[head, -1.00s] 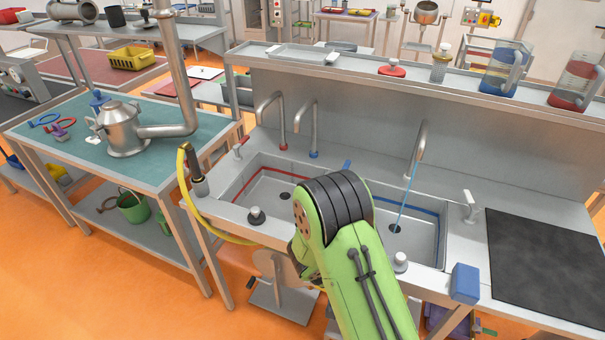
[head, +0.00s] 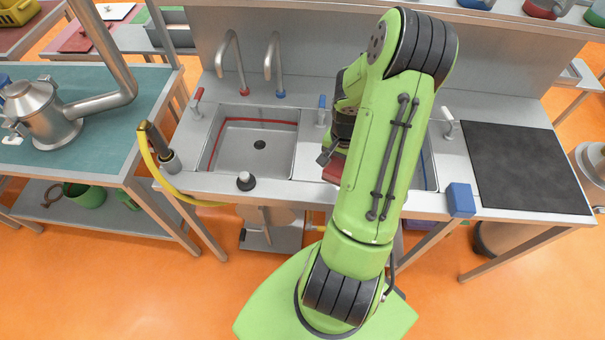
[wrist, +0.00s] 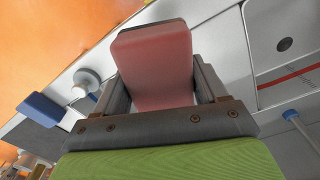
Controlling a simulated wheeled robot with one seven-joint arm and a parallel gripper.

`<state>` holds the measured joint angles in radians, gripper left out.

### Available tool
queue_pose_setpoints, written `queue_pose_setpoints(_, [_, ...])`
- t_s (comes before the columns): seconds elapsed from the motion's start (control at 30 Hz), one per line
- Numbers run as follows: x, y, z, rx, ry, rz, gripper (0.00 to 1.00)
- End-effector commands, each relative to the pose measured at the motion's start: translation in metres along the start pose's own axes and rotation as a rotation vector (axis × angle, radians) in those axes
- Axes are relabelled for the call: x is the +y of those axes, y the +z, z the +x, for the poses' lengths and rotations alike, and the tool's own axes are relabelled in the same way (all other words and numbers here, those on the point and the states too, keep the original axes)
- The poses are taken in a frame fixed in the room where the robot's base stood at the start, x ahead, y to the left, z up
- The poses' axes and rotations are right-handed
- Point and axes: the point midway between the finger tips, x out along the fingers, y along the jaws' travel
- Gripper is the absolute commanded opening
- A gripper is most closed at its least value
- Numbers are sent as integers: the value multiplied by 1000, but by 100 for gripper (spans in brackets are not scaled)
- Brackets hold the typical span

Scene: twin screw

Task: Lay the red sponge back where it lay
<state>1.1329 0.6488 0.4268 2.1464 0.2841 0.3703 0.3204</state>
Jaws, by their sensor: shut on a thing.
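The red sponge (wrist: 155,60) is a flat block held between the two jaws of my gripper (wrist: 160,85), which is shut on it. In the head view only a small part of the sponge (head: 333,168) shows beside my green arm, above the front part of the sink unit. My gripper (head: 332,155) is mostly hidden there behind the arm. The sponge looks clear of the counter, but its height is hard to tell. Where it lay before cannot be told from the frames.
The left basin (head: 270,160) with a red line is open and empty. The right basin (head: 428,165) is mostly hidden by my arm. A blue sponge (head: 461,200) sits at the counter's front edge, left of a black mat (head: 525,165).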

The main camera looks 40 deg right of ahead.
Motion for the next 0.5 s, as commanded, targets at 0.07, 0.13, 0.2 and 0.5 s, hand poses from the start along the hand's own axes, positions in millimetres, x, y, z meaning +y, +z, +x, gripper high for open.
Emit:
queue_pose_setpoints(0.07, [8, -2, -2, -7, -7, 27, 48])
queue_pose_setpoints(0.13, [10, -1, 9, -15, -9, 33, 48])
queue_pose_setpoints(0.2, [9, 0, 27, -17, -8, 32, 48])
queue_pose_setpoints(0.5, [8, 0, 84, -14, -9, 31, 48])
